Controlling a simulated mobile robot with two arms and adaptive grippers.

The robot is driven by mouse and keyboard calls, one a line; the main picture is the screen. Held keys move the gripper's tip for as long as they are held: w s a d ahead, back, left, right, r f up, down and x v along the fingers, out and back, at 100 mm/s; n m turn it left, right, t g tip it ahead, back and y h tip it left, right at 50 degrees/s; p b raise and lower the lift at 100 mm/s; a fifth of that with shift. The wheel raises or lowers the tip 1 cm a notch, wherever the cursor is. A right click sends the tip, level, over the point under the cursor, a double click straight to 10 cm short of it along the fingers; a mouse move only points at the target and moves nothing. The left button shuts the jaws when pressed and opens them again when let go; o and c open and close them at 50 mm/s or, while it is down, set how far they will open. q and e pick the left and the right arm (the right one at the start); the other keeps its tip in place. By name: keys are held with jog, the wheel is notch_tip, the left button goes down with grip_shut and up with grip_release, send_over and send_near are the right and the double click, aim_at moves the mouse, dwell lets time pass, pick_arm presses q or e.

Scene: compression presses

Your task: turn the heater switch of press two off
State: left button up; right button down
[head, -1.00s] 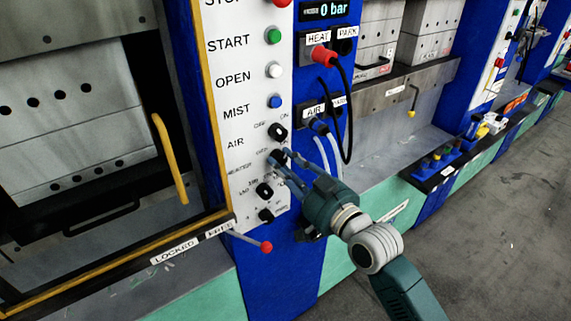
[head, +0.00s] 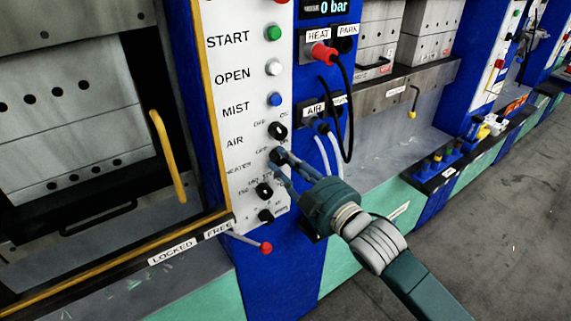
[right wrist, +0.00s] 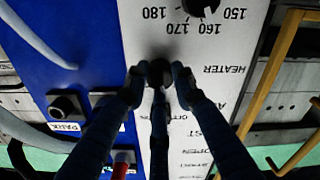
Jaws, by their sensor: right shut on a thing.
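The white control panel (head: 225,100) of the press carries a column of labelled buttons and black knobs. The black heater switch (head: 278,155) is beside the HEATER label, below the AIR switch (head: 278,131). My right gripper (head: 281,162) has its fingers closed around the heater switch. In the right wrist view, the picture is upside down and the fingers grip the dark heater switch (right wrist: 158,71), with the HEATER label beside it. The fingers partly hide the switch, so I cannot tell which way it points. My left gripper is not in view.
Two more black knobs (head: 265,190) sit just below my fingers. A lever with a red ball (head: 265,248) sticks out under the panel. Red and black plugs with hanging cables (head: 347,110) are to the right. A yellow door handle (head: 168,155) stands at the left.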

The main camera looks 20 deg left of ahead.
jog(key=shift+f+n, duration=0.25)
jog(key=shift+n, duration=1.35)
jog(key=c, duration=1.6)
grip_release()
jog(key=shift+o, duration=0.8)
jog(key=shift+w+r, duration=0.1)
jog(key=shift+d, duration=0.1)
jog(key=v, duration=1.2)
